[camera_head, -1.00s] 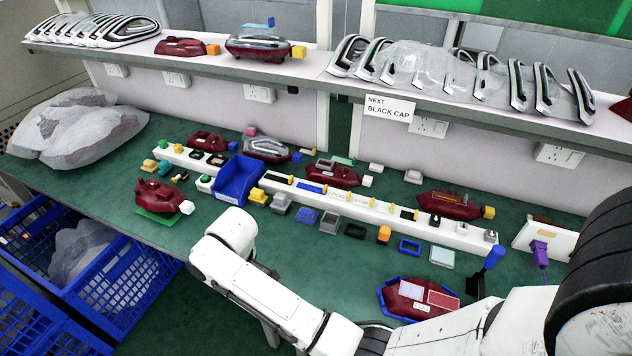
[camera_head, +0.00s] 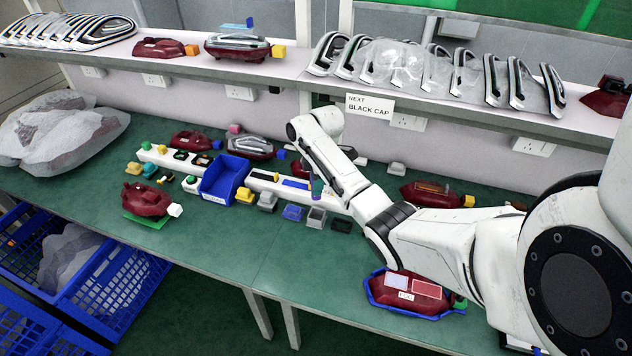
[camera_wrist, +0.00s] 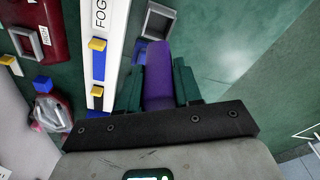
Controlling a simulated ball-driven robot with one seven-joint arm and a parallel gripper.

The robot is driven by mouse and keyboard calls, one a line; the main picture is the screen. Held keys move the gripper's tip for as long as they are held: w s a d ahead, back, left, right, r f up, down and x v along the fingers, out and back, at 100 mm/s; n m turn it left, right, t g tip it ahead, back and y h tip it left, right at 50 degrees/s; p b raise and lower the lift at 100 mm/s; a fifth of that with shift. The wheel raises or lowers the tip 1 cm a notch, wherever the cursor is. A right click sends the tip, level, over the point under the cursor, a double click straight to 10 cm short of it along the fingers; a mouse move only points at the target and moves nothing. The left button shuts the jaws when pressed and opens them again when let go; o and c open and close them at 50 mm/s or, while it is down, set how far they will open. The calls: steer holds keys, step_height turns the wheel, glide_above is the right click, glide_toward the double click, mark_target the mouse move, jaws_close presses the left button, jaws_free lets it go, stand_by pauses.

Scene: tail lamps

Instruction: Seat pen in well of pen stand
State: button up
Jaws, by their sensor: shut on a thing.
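My gripper (camera_wrist: 158,88) is shut on a purple pen (camera_wrist: 158,70), which lies between its dark green fingers and points away from the palm. In the head view my gripper (camera_head: 316,180) hangs over the white rail near the table's middle, and the pen (camera_head: 317,188) shows as a small purple patch there. Just past the pen's end in the wrist view is a grey open-topped block (camera_wrist: 149,22) with a dark square opening. I cannot tell whether this is the pen stand. The pen's far end appears apart from it, though the height gap is unclear.
The long white rail (camera_head: 262,187) carries yellow tabs and blue inserts. A blue bin (camera_head: 222,182) stands to the left. A dark red lamp (camera_head: 412,290) sits in a blue tray at the front. The overhead shelf is behind my arm.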

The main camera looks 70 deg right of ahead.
steer(key=shift+s, duration=0.1)
steer(key=shift+f+b, duration=1.95)
steer(key=shift+f, duration=0.85)
steer(key=shift+f, duration=0.1)
steer(key=shift+f+b, duration=0.65)
steer(key=shift+f, duration=0.75)
steer(key=shift+f, duration=0.25)
steer(key=shift+f+b, duration=0.5)
steer(key=shift+f, duration=0.25)
steer(key=o, duration=1.1)
steer(key=shift+o, duration=0.2)
steer(key=r, duration=0.7)
steer(key=s+r, duration=0.1)
steer(key=r, duration=0.2)
steer(key=shift+d+r, duration=0.35)
steer(key=shift+d, duration=0.05)
